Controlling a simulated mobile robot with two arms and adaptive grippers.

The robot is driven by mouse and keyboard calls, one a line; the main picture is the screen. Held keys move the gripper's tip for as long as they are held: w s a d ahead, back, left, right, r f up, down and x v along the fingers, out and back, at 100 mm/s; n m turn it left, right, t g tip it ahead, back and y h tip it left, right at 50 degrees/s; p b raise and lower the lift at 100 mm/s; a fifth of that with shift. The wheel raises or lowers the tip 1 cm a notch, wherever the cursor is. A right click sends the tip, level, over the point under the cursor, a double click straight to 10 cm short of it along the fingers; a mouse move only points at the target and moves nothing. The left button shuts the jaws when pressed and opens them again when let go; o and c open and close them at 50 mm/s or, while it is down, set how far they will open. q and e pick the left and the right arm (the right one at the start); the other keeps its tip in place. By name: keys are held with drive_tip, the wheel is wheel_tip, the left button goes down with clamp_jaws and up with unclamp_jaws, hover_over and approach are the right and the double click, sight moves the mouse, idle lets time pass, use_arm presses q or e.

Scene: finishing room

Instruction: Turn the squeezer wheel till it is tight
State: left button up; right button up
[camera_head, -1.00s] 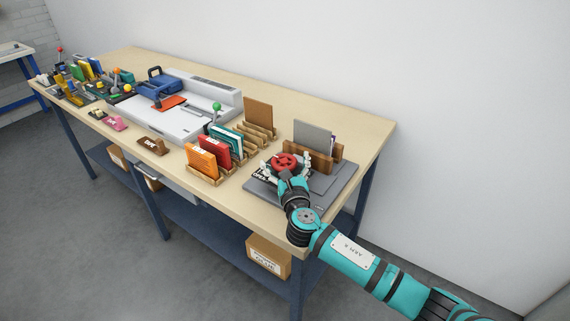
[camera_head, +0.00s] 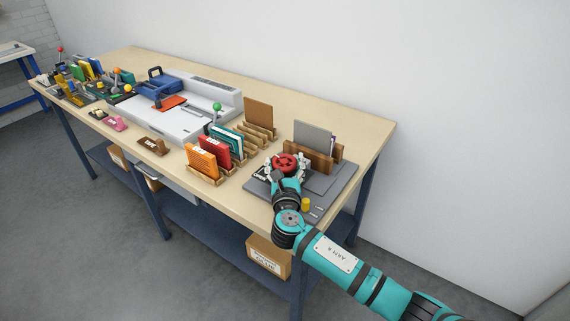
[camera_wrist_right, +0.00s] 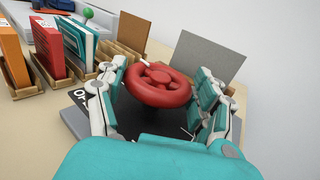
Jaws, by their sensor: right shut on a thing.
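The red squeezer wheel (camera_head: 286,160) sits over a dark grey base (camera_head: 334,193) at the right end of the bench. In the right wrist view the wheel (camera_wrist_right: 158,85) lies between the two fingers of my right gripper (camera_wrist_right: 160,88), one on each side. My right gripper (camera_head: 285,170) is shut on the wheel, reaching it from the front. A white mark shows on the wheel's rim at the upper left in the wrist view. The gripper hides part of the base below the wheel. My left gripper is not in view.
A wooden holder (camera_head: 308,159) with a grey board (camera_head: 313,134) stands just behind the wheel. Orange (camera_head: 201,163), red (camera_head: 215,151) and teal books stand in wooden racks to the left.

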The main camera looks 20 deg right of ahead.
drive_tip(key=m+h, duration=0.1)
drive_tip(key=h, duration=0.1)
drive_tip(key=m+g+h, duration=0.1)
drive_tip(key=shift+w+a+m+g+h, duration=0.1)
drive_tip(key=shift+a+m+g+h, duration=0.2)
drive_tip(key=shift+h, duration=0.1)
drive_tip(key=shift+f+m+g+h+b, duration=0.1)
drive_tip(key=shift+m+g+h+b, duration=0.55)
drive_tip(key=shift+m+g+h, duration=0.35)
drive_tip(key=m+g+h+b, duration=0.2)
drive_tip(key=g+h, duration=0.1)
drive_tip(key=shift+w+a+f+m+h+b, duration=0.1)
drive_tip(key=shift+w+m+h+b, duration=0.05)
drive_tip(key=shift+m+h+b, duration=0.2)
drive_tip(key=shift+m+g+h+b, duration=0.65)
drive_tip(key=shift+m+g+b, duration=0.2)
drive_tip(key=shift+g+b, duration=0.15)
drive_tip(key=shift+r, duration=0.2)
drive_tip(key=o, duration=1.2)
